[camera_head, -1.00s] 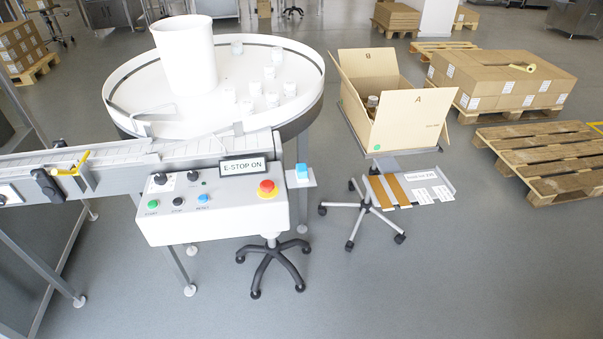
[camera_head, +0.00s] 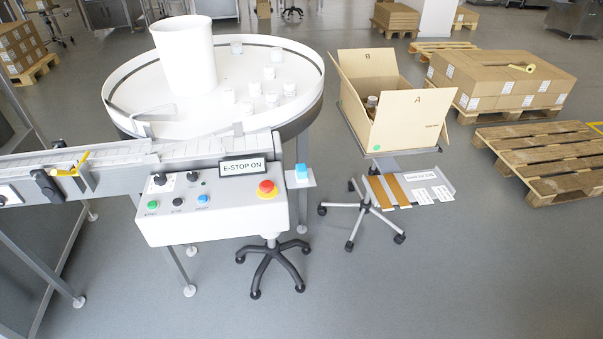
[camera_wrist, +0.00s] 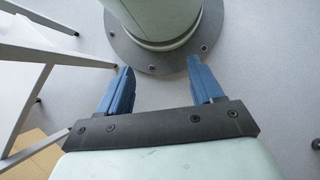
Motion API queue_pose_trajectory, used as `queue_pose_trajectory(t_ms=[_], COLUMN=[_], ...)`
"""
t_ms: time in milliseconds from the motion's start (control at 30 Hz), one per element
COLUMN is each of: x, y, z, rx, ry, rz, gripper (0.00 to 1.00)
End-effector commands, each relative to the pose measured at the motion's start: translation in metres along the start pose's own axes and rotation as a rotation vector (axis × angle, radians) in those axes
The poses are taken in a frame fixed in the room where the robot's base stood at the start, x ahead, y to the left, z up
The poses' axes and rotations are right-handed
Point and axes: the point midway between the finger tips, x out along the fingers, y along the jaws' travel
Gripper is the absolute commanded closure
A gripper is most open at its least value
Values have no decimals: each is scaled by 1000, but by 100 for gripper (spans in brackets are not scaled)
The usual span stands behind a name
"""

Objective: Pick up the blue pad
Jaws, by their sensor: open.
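The blue pad (camera_head: 301,171) is a small block with a bright blue top and a whitish lower part. It sits on a small grey shelf (camera_head: 310,182) at the right end of the control box in the head view. My gripper (camera_wrist: 158,80) shows only in the wrist view, with its two blue fingers spread apart and nothing between them. It points at the floor and my own round base. The pad does not show in the wrist view, and my gripper is not in the head view.
A control box (camera_head: 220,212) with a red emergency button (camera_head: 267,189) and an E-STOP ON sign (camera_head: 243,168) stands left of the pad. A white turntable (camera_head: 215,115) with several jars is behind. An open carton (camera_head: 408,118) stands to the right.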

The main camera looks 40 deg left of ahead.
Motion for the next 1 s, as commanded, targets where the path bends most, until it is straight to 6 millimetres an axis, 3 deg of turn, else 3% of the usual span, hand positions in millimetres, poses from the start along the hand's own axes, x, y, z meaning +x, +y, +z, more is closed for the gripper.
queue_pose_trajectory(t_ms=[167,467,700,1000], x=[-29,-103,-165,-244], y=[-22,-75,-128,-204], z=[-20,-62,-87,-102], rx=[-81,-211,-309,-428], ry=[61,210,329,475], rz=[50,111,139,155], gripper=[34,34,34,34])
